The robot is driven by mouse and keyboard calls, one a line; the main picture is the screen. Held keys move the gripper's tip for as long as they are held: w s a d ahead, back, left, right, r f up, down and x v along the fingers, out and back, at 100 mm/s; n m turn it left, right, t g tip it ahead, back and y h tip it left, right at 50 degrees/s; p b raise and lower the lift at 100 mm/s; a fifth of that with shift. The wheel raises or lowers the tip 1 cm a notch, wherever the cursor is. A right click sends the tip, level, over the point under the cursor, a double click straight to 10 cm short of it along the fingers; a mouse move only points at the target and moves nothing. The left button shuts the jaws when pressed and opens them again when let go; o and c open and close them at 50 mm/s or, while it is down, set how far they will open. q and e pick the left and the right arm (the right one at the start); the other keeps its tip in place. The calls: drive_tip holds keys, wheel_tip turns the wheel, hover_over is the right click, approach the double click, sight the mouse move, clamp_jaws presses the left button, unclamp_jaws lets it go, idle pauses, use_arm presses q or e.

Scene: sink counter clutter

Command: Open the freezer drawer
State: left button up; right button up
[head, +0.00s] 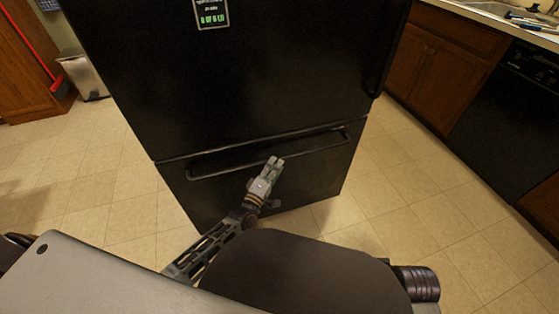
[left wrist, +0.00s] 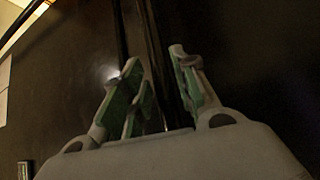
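The black freezer drawer (head: 310,187) is the lower front of a black refrigerator and looks shut. Its long bar handle (head: 225,171) runs across near the top of the drawer. My left gripper (head: 273,163) is at the middle of the handle. In the left wrist view my left gripper (left wrist: 155,68) has its green-padded fingers spread apart. The dark handle (left wrist: 155,40) shows lengthwise in the gap between them. I cannot tell whether the fingers touch it or how far around it they reach. My right gripper is not in view.
The upper refrigerator door (head: 260,75) is shut. Wooden cabinets (head: 435,70) and a black dishwasher (head: 510,115) stand to the right. A trash bin (head: 84,76) and a red broom (head: 58,86) are at the far left. Tiled floor (head: 400,190) is clear beside the refrigerator.

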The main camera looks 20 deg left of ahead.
use_arm(q)
drive_tip(key=shift+b+x, duration=0.4)
drive_tip(key=shift+x, duration=1.55)
clamp_jaws()
